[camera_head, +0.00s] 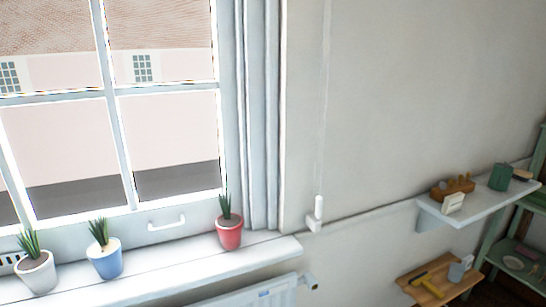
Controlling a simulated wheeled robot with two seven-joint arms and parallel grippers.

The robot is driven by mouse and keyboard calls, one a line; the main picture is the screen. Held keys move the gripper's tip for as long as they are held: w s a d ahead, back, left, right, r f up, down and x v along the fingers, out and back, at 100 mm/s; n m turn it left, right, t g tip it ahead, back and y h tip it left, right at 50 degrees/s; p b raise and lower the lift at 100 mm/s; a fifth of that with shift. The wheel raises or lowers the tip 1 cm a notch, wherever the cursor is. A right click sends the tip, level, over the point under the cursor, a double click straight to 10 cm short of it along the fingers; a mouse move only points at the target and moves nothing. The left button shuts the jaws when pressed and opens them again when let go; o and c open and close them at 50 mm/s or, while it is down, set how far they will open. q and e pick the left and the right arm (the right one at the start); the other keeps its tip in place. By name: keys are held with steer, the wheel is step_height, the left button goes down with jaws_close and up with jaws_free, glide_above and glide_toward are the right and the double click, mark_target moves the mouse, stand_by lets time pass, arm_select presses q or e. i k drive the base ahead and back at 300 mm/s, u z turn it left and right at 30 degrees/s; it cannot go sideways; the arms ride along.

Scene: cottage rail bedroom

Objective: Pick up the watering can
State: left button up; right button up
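I cannot pick out a watering can for certain. A small grey-blue vessel (456,272) stands on a low wooden surface (412,286) at the lower right; it is too small to tell whether it is a can or a mug. A dark green container (500,177) stands on the white wall shelf (462,215) at the right; I see no clear spout on it. Neither of my grippers is in view.
A white windowsill (190,258) holds a white pot (38,273), a blue pot (107,262) and a red pot (229,234) with plants. A radiator (262,296) is below. A yellow-handled tool (431,288) lies on the wooden surface. Green shelving (490,245) is far right.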

mark_target(500, 177)
steer(key=z, duration=1.45)
